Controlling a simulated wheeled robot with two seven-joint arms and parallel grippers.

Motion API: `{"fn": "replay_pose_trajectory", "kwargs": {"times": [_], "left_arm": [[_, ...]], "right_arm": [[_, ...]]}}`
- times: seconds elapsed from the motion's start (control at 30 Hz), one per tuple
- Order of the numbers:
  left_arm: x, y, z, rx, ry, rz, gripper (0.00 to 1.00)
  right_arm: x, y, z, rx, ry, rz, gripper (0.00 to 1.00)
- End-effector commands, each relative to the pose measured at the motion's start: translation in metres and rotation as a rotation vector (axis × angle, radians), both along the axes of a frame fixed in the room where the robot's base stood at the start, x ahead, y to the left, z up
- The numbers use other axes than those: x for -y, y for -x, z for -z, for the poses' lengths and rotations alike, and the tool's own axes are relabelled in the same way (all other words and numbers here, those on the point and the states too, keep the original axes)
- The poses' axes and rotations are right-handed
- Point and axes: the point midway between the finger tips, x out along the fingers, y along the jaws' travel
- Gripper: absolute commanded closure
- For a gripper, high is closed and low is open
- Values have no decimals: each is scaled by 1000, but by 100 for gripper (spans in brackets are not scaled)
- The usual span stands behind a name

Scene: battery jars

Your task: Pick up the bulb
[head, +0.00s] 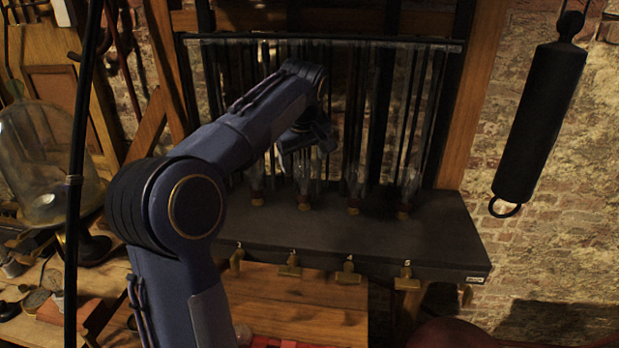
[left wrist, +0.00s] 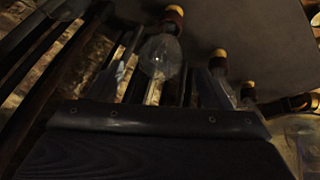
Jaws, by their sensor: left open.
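Several clear glass bulbs with brass and dark red bases stand in a row on a dark shelf (head: 340,235). They include a bulb at the left (head: 255,183), a bulb at the middle right (head: 353,195) and a bulb at the right end (head: 408,190). My left gripper (head: 308,158) is over the row, near the second bulb (head: 303,190) from the left, and partly hides it. In the left wrist view my left gripper (left wrist: 163,78) is open, with one bulb (left wrist: 160,55) showing between its fingertips. I cannot tell whether they touch it. My right gripper is not in view.
Glass tubes and dark uprights (head: 390,110) stand close behind the bulbs. Brass taps (head: 290,267) line the shelf's front edge. A black cylinder (head: 540,120) hangs at the right. A glass dome (head: 45,165) stands at the left.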

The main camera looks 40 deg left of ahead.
Motion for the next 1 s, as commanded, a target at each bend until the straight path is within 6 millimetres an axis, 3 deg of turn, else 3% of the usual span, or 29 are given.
{"fn": "replay_pose_trajectory", "kwargs": {"times": [0.33, 0.63, 1.0], "left_arm": [[-9, -11, 47, 0, 1, 2, 27], [-11, -13, 48, 2, 1, 4, 28], [-10, -13, 48, 1, 1, 4, 77]], "right_arm": [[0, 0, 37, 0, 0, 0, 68], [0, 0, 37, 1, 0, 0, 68], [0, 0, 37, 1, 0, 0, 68]]}}
